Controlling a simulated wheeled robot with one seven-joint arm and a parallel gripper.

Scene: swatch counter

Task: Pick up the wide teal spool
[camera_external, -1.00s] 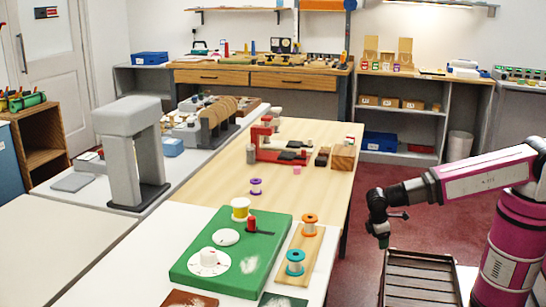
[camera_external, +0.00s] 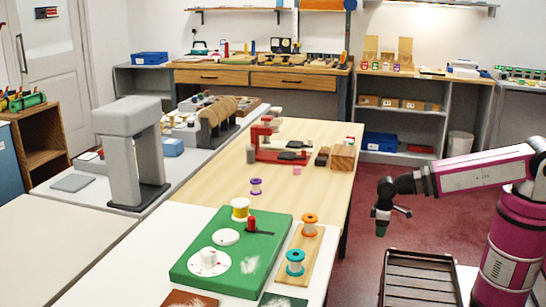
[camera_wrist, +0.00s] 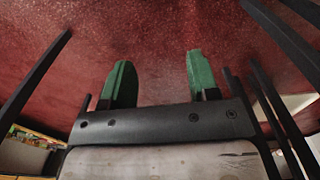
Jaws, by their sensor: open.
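The wide teal spool (camera_external: 295,262) stands upright on the near end of a narrow wooden board, right of the green board; it has teal rims and a pale middle. My gripper (camera_external: 381,229) hangs in the air to the right of the table, above the red floor and well apart from the spool. In the wrist view the two green fingers of my gripper (camera_wrist: 160,80) are spread apart with nothing between them. The spool does not show in the wrist view.
An orange spool (camera_external: 309,225) stands farther back on the wooden board (camera_external: 303,243). The green board (camera_external: 195,270) holds a yellow spool (camera_external: 240,208), a red peg and white discs. A dark slatted tray (camera_external: 420,285) lies below my arm at the right.

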